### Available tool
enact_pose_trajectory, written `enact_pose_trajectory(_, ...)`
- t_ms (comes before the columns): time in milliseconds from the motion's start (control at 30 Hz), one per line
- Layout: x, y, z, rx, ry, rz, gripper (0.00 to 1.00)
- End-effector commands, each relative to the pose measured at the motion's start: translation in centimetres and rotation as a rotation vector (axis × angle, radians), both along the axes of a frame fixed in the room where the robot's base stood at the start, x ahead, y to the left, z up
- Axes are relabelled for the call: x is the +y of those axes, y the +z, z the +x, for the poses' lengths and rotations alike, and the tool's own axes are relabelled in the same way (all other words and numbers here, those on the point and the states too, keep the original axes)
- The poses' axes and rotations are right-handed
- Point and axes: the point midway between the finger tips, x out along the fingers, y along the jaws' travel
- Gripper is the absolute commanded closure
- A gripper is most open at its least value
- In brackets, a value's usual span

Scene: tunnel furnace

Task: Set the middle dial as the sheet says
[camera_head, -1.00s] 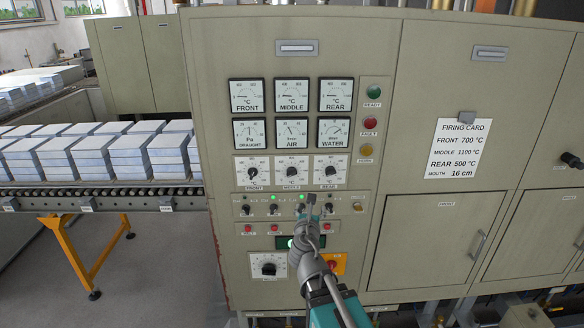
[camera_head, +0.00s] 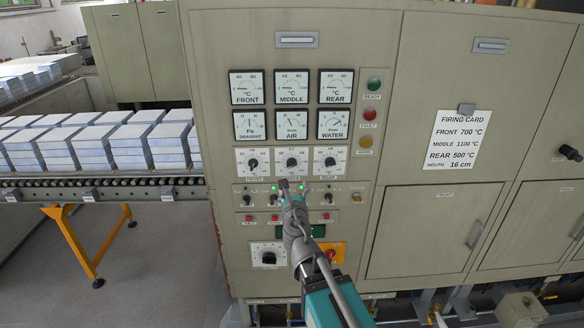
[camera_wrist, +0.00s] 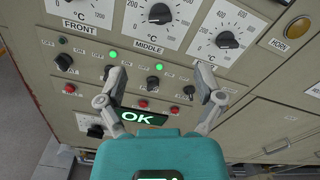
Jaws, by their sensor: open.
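The middle dial (camera_head: 292,162) is a black knob on a white scale plate, between the front dial (camera_head: 252,162) and the rear dial (camera_head: 329,162). In the wrist view the middle dial (camera_wrist: 160,14) is near the top edge, beyond my fingertips; its exact setting is too small to read. My gripper (camera_head: 290,187) is just below the middle dial in the head view. In the wrist view my gripper (camera_wrist: 160,78) is open and empty, its fingers apart in front of the switch row. The firing card (camera_head: 457,138) on the right reads MIDDLE 1100 °C.
Below the dials are a row of black switches (camera_wrist: 153,82) with green lamps and a row of red buttons (camera_wrist: 143,104). A display (camera_wrist: 146,118) reads OK. An orange-backed red knob (camera_head: 331,255) sits lower right. Stacked blocks (camera_head: 120,145) stand on a roller conveyor at left.

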Motion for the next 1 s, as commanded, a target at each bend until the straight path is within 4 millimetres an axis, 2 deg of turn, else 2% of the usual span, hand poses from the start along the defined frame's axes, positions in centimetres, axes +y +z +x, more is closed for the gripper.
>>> enact_pose_trajectory(767, 0.0, 0.0, 7.4, 0.0, 0.0, 0.001, 0.14)
enact_pose_trajectory(1000, 0.0, 0.0, 10.8, 0.001, -0.001, 0.001, 0.14)
